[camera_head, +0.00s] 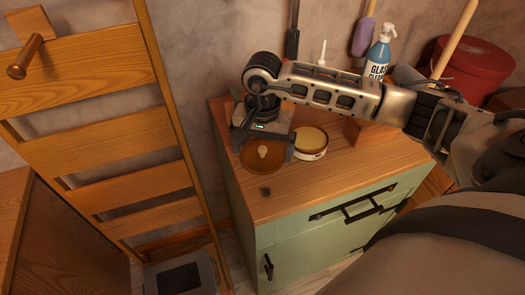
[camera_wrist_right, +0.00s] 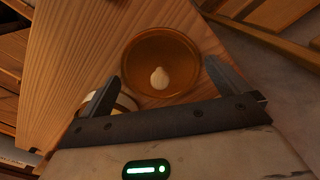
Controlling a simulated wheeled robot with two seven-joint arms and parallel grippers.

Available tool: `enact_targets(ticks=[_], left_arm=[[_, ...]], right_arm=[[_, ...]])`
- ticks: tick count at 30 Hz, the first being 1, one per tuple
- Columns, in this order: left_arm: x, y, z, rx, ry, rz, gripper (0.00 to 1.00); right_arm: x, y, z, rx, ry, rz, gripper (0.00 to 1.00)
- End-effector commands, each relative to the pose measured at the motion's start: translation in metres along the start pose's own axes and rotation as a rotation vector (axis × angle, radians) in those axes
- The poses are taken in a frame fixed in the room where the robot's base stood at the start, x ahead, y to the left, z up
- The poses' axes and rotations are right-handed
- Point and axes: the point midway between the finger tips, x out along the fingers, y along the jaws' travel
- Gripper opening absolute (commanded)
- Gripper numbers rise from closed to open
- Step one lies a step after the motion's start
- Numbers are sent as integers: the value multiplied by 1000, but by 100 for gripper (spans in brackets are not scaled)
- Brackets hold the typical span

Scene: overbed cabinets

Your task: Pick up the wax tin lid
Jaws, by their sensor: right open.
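A round, shallow amber-brown disc (camera_head: 254,163) with a small cream blob on it lies on the wooden cabinet top; it looks like the wax tin lid. In the right wrist view the disc (camera_wrist_right: 150,56) sits just ahead of my fingers. My right gripper (camera_head: 265,152) is open and empty, pointing down over the disc, with one finger to each side; it also shows in the right wrist view (camera_wrist_right: 160,88). A white round tin with a yellowish top (camera_head: 311,143) stands close to its right finger, partly hidden by it. My left gripper is out of view.
A wooden ladder-like rack (camera_head: 105,145) stands left of the green cabinet (camera_head: 290,255). A glass cleaner bottle (camera_head: 380,52) and a red round box (camera_head: 472,68) stand at the back right. The cabinet top's front is mostly clear, with a small dark spot.

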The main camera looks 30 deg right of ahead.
Motion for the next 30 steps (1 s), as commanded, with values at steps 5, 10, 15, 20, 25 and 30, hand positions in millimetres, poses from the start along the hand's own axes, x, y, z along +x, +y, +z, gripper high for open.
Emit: enact_targets(ticks=[5,10,15,20,25,30], left_arm=[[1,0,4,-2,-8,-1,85],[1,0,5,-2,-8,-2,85],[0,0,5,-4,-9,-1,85],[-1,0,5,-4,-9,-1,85],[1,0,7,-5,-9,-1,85],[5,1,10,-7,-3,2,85]], right_arm=[[4,0,0,0,2,-1,100],[3,0,0,0,1,-1,78],[3,0,0,0,1,-1,69],[2,0,0,0,1,-1,69],[-5,0,-1,-1,3,-2,69],[-31,1,0,-2,6,-5,69]])
